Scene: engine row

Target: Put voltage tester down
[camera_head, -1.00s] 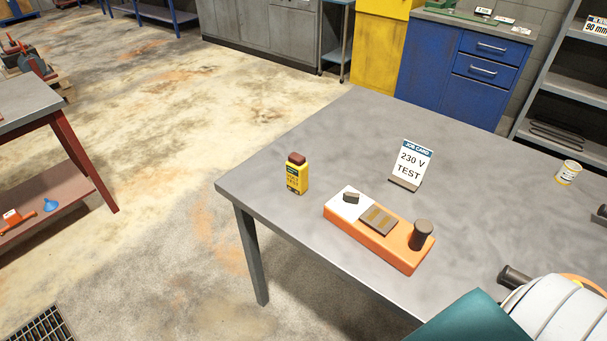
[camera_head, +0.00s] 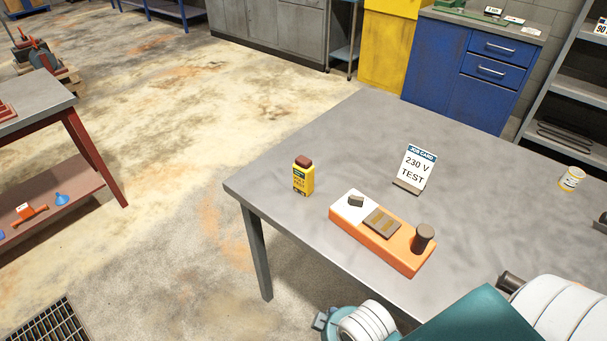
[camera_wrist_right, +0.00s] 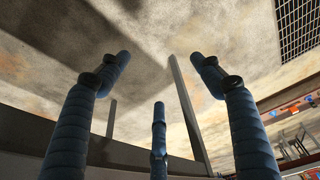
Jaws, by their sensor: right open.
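The voltage tester, a small yellow block with a dark label and a brown top (camera_head: 304,177), stands upright on the grey table (camera_head: 330,140) near its left corner. No gripper touches it. My right gripper (camera_wrist_right: 160,72) shows in the right wrist view with its blue fingers spread and nothing between them. Floor and what look like table legs lie beyond the fingers. In the head view, teal and white parts of my arm show at the bottom right, but no gripper fingers can be made out. My left gripper is not in view.
An orange block with a white panel and a dark knob (camera_head: 383,233) lies beside the tester. A "230 V TEST" job card (camera_head: 416,170) stands behind it. A small tin (camera_head: 571,178) is at the right. The table is clear between the card and the tin.

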